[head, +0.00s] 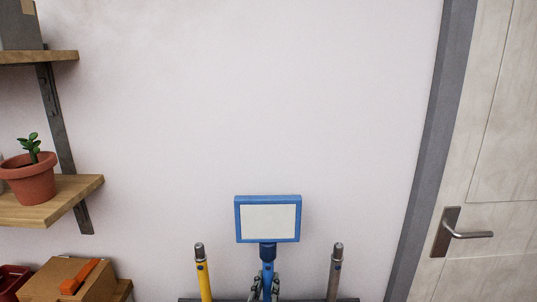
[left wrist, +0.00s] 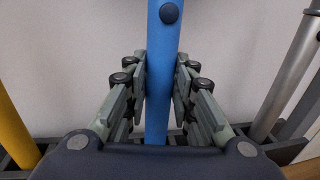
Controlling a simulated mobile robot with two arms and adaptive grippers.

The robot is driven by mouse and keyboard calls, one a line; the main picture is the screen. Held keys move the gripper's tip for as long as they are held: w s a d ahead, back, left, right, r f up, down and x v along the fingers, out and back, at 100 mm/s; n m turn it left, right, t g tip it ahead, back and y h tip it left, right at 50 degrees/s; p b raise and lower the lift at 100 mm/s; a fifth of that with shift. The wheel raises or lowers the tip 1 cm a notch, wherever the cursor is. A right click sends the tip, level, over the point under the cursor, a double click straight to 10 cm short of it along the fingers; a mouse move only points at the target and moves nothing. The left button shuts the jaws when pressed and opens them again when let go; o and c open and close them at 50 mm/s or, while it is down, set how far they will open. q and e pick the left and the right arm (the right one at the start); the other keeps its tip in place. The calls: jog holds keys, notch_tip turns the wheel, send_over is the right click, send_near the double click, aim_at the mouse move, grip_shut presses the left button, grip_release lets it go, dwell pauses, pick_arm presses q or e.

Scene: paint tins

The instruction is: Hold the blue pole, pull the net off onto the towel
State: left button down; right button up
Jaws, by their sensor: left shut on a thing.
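The blue pole (left wrist: 162,40) stands upright in the middle of the left wrist view. My left gripper (left wrist: 160,85) is shut on it, with one finger pressed to each side. In the head view the pole's upper part (head: 267,269) shows at the bottom centre, with my left gripper (head: 266,290) around it just below. On top of the pole sits the net (head: 268,221), a blue rectangular frame around a pale panel. No towel is in view. My right gripper is not in view.
A yellow pole (head: 204,279) stands left of the blue one and a grey metal pole (head: 334,276) right of it, in a dark rack (left wrist: 290,149). Shelves with a potted plant (head: 29,178) and a cardboard box (head: 68,279) are at left, a door (head: 505,110) at right.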

pick_arm(q)
jog(key=shift+r, duration=0.1)
jog(key=c, duration=1.3)
grip_release()
jog(key=shift+s, duration=0.1)
jog(key=shift+s, duration=0.25)
jog(key=s, duration=0.3)
jog(key=s+a, duration=0.1)
jog(key=s, duration=0.3)
jog(key=s+a, duration=0.1)
jog(key=s, duration=0.3)
jog(key=shift+s, duration=0.1)
